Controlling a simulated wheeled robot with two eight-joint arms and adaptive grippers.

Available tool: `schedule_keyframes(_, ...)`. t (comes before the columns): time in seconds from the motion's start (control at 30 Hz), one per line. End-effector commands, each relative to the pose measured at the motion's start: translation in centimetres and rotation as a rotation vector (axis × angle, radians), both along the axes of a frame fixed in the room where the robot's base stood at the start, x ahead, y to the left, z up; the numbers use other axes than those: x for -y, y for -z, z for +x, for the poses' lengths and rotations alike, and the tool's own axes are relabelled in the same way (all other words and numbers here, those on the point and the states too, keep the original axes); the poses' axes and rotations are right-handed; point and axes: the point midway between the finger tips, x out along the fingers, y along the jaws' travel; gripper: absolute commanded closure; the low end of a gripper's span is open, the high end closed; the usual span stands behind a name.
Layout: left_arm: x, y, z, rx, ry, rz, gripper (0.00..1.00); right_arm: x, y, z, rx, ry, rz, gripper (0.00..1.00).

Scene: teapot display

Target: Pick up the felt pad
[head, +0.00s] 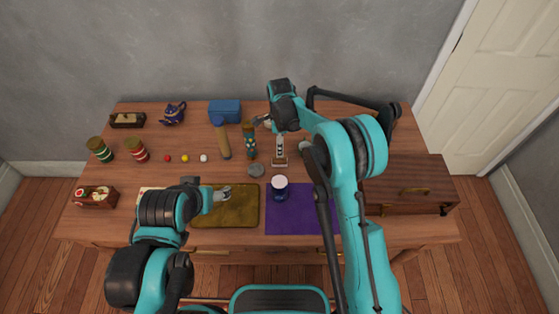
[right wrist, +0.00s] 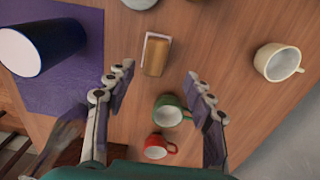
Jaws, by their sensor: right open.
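A grey round disc (head: 256,170), which looks like the felt pad, lies flat on the wooden table (head: 180,240) in the head view, left of and behind the blue cup (head: 280,188). My right gripper (right wrist: 153,80) is open and empty in the right wrist view. A small pale holder with a tan block (right wrist: 155,53) shows beyond its fingertips.
The blue cup stands on a purple mat (head: 290,222). A green cup (right wrist: 170,110), a red cup (right wrist: 158,147) and a cream cup (right wrist: 278,62) stand near my right gripper. A wooden chest (head: 410,185) is at the right. Small balls and striped jars are at the left.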

Motion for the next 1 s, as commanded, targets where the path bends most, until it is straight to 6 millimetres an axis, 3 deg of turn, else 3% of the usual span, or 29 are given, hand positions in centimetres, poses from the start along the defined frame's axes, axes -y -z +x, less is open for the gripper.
schedule_keyframes(0.5,0.0,3.0,0.0,0.0,0.0,0.0,0.3,-0.2,6.6,-0.8,0.002,-0.003,0.0,0.47)
schedule_keyframes(0.77,0.0,2.9,0.0,0.0,0.0,0.0,0.3,-0.1,6.8,-0.8,0.002,-0.003,0.001,0.47)
schedule_keyframes(0.97,0.0,2.9,0.0,0.0,0.0,0.0,0.3,-0.1,6.8,-0.8,0.002,-0.003,0.0,0.99)
schedule_keyframes(1.0,0.0,2.9,0.0,0.0,0.0,0.0,0.3,-0.1,6.8,-0.8,0.002,-0.003,0.0,1.0)
